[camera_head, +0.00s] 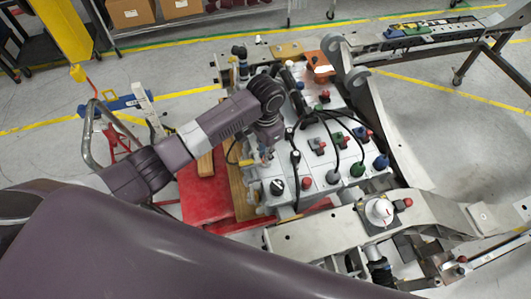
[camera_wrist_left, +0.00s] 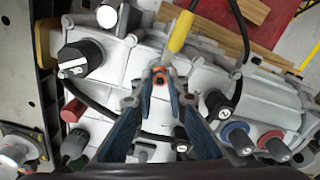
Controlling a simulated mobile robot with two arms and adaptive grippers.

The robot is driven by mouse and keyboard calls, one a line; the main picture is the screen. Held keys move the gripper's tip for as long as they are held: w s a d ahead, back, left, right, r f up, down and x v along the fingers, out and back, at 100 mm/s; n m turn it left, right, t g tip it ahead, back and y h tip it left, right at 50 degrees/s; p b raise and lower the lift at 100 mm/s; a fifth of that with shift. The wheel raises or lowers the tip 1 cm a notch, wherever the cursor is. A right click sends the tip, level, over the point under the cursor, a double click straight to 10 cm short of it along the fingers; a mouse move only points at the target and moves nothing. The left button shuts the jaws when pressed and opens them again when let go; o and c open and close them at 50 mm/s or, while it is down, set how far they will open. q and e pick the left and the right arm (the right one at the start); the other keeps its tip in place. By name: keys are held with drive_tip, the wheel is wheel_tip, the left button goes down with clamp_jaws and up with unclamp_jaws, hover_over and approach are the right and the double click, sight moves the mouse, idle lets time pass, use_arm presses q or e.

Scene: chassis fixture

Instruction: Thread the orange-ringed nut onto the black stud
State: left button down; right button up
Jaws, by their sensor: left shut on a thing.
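The orange-ringed nut (camera_wrist_left: 161,81) shows in the left wrist view between the tips of my left gripper (camera_wrist_left: 160,100), whose two blue fingers close on it from both sides. It sits close over the grey-white housing (camera_wrist_left: 250,95). A dark spot shows inside the ring; I cannot tell whether it is the black stud or the nut's bore. In the head view my left gripper (camera_head: 264,152) points down at the housing's left side, and the nut is too small to make out there. My right gripper is not in view.
A yellow-sleeved cable end (camera_wrist_left: 182,31) lies just beyond the nut. Black cables, a black knob (camera_wrist_left: 80,58) and several coloured connectors crowd the housing. A red stand (camera_head: 202,200) and a wooden block (camera_head: 206,163) lie to the left. A metal chassis arm (camera_head: 385,125) rises at right.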

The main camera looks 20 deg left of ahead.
use_arm(q)
drive_tip(key=shift+r+m, duration=0.15)
drive_tip(key=shift+m, duration=0.35)
drive_tip(key=m, duration=0.5)
drive_tip(key=shift+f+m, duration=0.2)
drive_tip(key=shift+m, duration=0.2)
drive_tip(key=m, duration=0.6)
drive_tip(key=shift+f+m, duration=0.1)
drive_tip(key=shift+m, duration=0.2)
drive_tip(key=c, duration=1.8)
unclamp_jaws()
drive_tip(key=shift+r, duration=4.5)
